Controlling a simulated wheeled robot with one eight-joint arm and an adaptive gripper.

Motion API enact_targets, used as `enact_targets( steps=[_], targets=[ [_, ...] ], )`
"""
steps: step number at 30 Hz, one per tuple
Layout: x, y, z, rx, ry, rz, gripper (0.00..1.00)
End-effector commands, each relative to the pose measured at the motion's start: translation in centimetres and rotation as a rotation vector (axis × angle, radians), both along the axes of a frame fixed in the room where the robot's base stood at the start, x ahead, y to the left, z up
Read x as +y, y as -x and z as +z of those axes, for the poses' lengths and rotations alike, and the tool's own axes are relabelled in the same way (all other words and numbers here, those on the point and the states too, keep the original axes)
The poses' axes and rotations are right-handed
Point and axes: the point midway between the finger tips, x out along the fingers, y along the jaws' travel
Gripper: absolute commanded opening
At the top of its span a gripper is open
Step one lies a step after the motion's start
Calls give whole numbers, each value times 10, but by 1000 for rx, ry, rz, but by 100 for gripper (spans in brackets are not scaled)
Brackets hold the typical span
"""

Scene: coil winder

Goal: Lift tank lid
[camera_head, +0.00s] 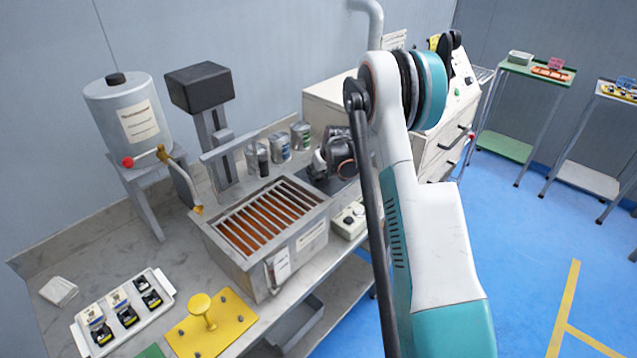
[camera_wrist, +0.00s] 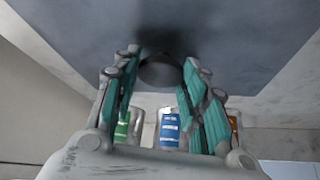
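A grey metal tank (camera_head: 300,260) stands on the bench, with pale slats across its top and orange-brown showing between them. A handle (camera_head: 270,276) is on its front. I cannot make out a separate lid. My gripper (camera_head: 335,158) is above the bench, behind the tank's right end and right of the cans. In the wrist view my gripper (camera_wrist: 158,78) has its teal-padded fingers apart. A dark round shape (camera_wrist: 161,72) shows between the fingertips against a blue-grey surface (camera_wrist: 230,40). I cannot tell what either is, or whether the fingers touch anything.
Several cans (camera_head: 279,148) stand behind the tank. A black block on a column (camera_head: 200,86) rises behind the tank's left end. A grey drum (camera_head: 105,115) stands at left. A white tray (camera_head: 163,283) and yellow plate (camera_head: 236,312) lie in front. A cabinet (camera_head: 435,155) is at right.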

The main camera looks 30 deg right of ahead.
Motion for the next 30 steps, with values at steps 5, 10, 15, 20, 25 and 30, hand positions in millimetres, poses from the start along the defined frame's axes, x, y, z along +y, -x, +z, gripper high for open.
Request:
enact_targets(
  steps=[5,10,15,20,25,30],
  targets=[
    [0,0,0,0,0,0,0],
    [0,0,0,0,0,0,0],
    [0,0,7,0,0,0,0],
    [0,0,24,0,0,0,0],
    [0,0,61,0,0,0,0],
    [0,0,108,0,0,0,0]
  ],
)
